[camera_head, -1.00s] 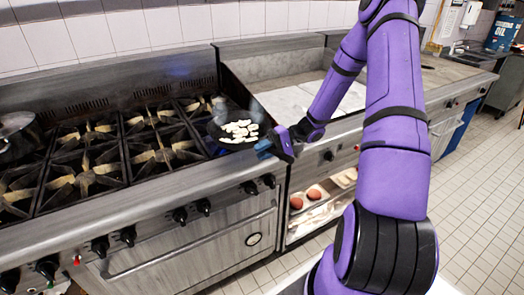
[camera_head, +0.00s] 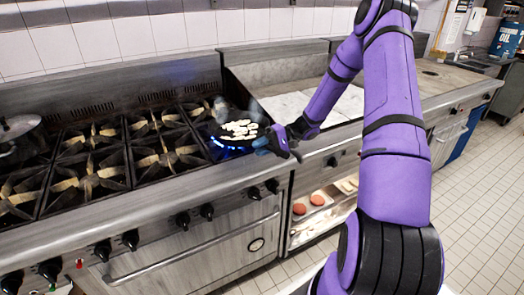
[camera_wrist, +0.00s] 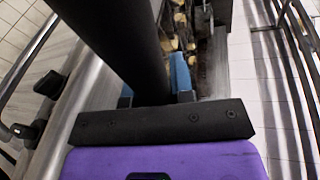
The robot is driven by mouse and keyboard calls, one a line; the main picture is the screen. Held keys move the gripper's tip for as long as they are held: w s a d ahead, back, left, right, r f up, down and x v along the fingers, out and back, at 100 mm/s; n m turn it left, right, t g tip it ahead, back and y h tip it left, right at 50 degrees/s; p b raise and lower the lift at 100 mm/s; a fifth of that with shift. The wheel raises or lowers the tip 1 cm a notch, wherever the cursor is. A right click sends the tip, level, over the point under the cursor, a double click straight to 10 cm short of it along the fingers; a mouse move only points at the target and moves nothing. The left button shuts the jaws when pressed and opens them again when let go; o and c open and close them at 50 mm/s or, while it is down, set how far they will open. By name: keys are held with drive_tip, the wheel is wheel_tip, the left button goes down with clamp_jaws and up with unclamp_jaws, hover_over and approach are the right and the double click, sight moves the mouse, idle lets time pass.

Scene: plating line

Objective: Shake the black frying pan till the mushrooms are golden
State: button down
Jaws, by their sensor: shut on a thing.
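The black frying pan (camera_head: 264,123) is over the right front part of the range. Pale mushroom slices (camera_head: 239,129) lie spread in it; they look whitish to cream, with no clear browning at this size. Blue flame shows under the pan's front left edge. I cannot tell if the pan touches the grate. My gripper (camera_head: 265,147), with blue fingers, is shut on the pan's handle at the pan's right front side. In the wrist view, a thick black bar, apparently the handle (camera_wrist: 122,45), runs between the blue fingers (camera_wrist: 152,96). The mushrooms are not visible there.
Empty burner grates (camera_head: 88,178) fill the range to the left. A lidded pot (camera_head: 18,135) stands at the far left. A flat griddle (camera_head: 285,106) lies to the right. Below it, an open shelf holds trays with reddish patties (camera_head: 317,199). Control knobs line the range front.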

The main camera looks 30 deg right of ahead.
sight(252, 135)
drive_tip(key=shift+w+d, duration=0.4)
drive_tip(key=shift+w, duration=1.35)
drive_tip(key=shift+w+d, duration=0.4)
drive_tip(key=shift+w, duration=1.35)
drive_tip(key=shift+w+d, duration=0.4)
drive_tip(key=shift+w, duration=1.35)
drive_tip(key=shift+f, duration=0.1)
drive_tip(key=shift+f, duration=2.25)
idle(0.4)
